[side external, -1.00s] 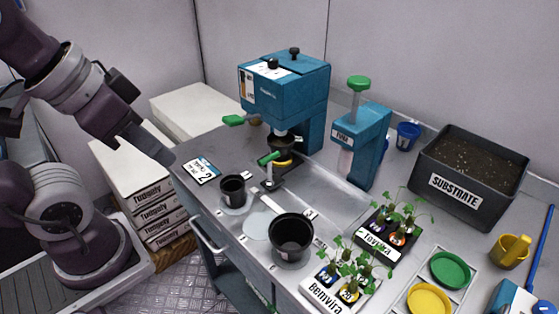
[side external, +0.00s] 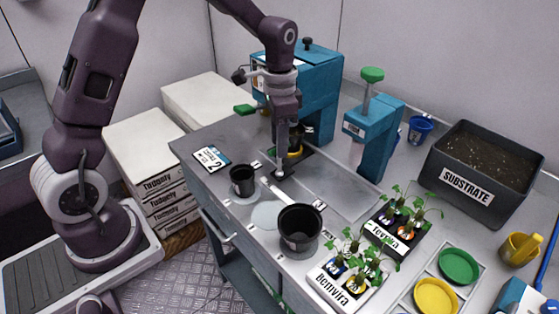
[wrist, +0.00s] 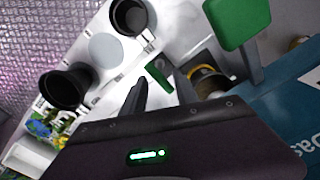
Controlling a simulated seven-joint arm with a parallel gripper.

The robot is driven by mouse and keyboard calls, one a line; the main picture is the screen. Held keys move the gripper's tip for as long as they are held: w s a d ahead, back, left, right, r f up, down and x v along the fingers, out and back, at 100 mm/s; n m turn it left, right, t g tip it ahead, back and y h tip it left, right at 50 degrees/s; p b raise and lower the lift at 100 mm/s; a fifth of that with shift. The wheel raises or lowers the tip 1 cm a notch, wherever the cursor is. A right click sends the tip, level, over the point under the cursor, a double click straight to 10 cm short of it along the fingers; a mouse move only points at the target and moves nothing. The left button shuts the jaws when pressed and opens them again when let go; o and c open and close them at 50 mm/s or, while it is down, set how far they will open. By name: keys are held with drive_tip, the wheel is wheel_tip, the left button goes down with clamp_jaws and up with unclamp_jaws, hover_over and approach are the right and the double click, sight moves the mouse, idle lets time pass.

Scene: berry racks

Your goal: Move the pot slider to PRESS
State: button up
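The green slider handle (wrist: 158,78) shows between my fingertips in the wrist view; I cannot tell whether they touch it. In the side view my gripper mostly hides it. My gripper (side external: 280,172) points down at the bench, in front of the blue press; it also shows in the wrist view (wrist: 162,92), with its fingers apart and nothing clearly held. The blue press (side external: 318,85) stands at the back of the bench. A dark holder with a yellow ring (wrist: 205,76) sits beside the right finger, and partly shows behind my gripper in the side view.
A small black pot (side external: 242,180) and a larger black pot (side external: 300,228) stand at the front. A blue dispenser (side external: 372,130) stands right of the press. The press's green lever (side external: 245,108) juts left; it looms close in the wrist view (wrist: 238,20). Seedling trays (side external: 395,238) lie right.

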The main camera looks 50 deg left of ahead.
sight(280, 172)
wheel_tip(280, 172, down, 6)
drive_tip(key=shift+f, duration=0.2)
clamp_jaws()
idle(1.4)
